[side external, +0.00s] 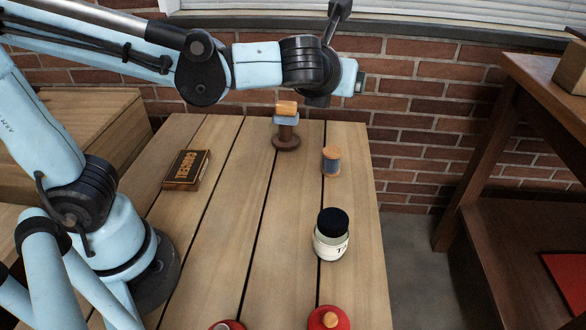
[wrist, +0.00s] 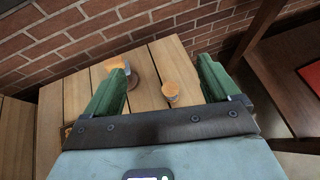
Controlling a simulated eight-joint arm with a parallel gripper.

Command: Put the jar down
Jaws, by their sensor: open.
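The jar (side external: 331,247) is pale with a black lid and a label with dark print. It stands upright on the slatted wooden table, near its right edge in the side view. The jar is not in the wrist view. My gripper (wrist: 160,82) is open, with its two green fingers spread wide and nothing held between them. In the side view the gripper is above the far end of the table, well apart from the jar, and its fingers are mostly hidden.
A dark spool-shaped stand (side external: 286,135) with a blue and orange top is at the table's far end. A small wooden-topped spool with a blue band (side external: 331,162) stands nearer. A dark box (side external: 187,170) lies left. Red round things (side external: 328,319) sit at the near edge.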

